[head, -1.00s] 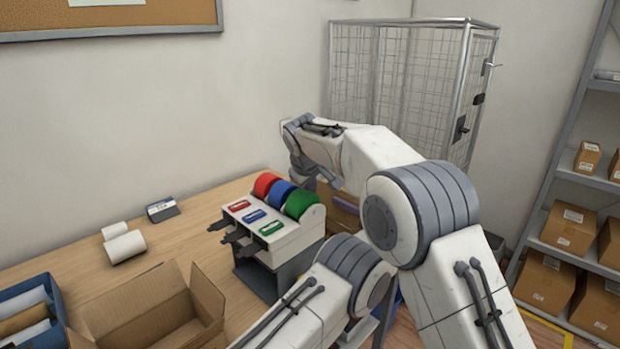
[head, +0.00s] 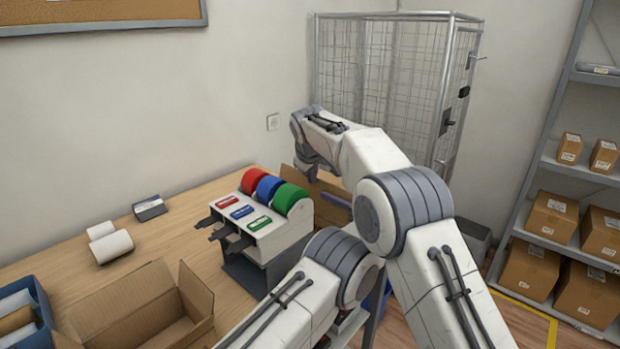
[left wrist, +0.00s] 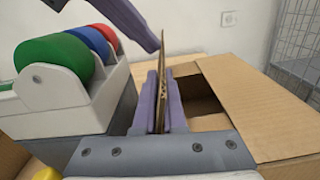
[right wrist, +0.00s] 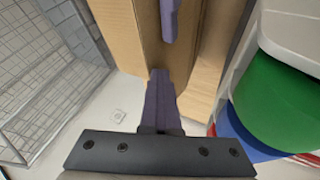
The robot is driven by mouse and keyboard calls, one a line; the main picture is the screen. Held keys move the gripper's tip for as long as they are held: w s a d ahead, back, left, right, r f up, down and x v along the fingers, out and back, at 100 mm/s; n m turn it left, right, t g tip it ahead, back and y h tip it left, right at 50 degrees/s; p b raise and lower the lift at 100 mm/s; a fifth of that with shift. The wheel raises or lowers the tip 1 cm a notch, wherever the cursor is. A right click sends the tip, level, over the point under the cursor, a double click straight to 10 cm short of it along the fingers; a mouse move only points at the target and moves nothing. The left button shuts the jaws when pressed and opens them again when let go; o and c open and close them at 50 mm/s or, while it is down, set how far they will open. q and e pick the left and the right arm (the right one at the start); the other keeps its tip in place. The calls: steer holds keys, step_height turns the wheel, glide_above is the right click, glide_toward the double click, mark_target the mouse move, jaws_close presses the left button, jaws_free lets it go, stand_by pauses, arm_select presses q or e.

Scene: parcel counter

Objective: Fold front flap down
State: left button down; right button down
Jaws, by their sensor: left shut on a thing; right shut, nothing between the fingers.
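An open cardboard box (left wrist: 250,100) stands beside the tape dispenser (head: 265,225); part of it (head: 325,187) shows behind the dispenser in the head view. In the left wrist view, my left gripper (left wrist: 162,90) is shut on a thin upright cardboard flap (left wrist: 164,58) at the box's near side. The box's inside is dark and partly seen. My right gripper (right wrist: 160,80) is shut and empty, pointing at the box (right wrist: 122,35) in its wrist view. The right gripper's purple finger also shows above the flap in the left wrist view (left wrist: 125,22). My arms hide much of the box in the head view.
The dispenser with red, blue and green rolls stands close to the box. Another open box (head: 135,310), white paper rolls (head: 110,245) and a blue tray (head: 42,318) are on the table (head: 190,205). A wire cage (head: 390,90) stands behind; shelves (head: 570,170) are at right.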

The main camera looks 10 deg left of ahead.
arm_select(q)
steer(key=shift+s+a, duration=0.15)
steer(key=shift+s, duration=0.05)
arm_select(e)
steer(key=shift+w+d+r, duration=0.1)
steer(key=shift+w+d, duration=0.05)
steer(key=shift+w, duration=0.05)
arm_select(q)
steer(key=c, duration=1.1)
jaws_free()
steer(key=shift+o, duration=0.2)
steer(key=shift+r, duration=0.1)
arm_select(e)
steer(key=shift+s, duration=0.1)
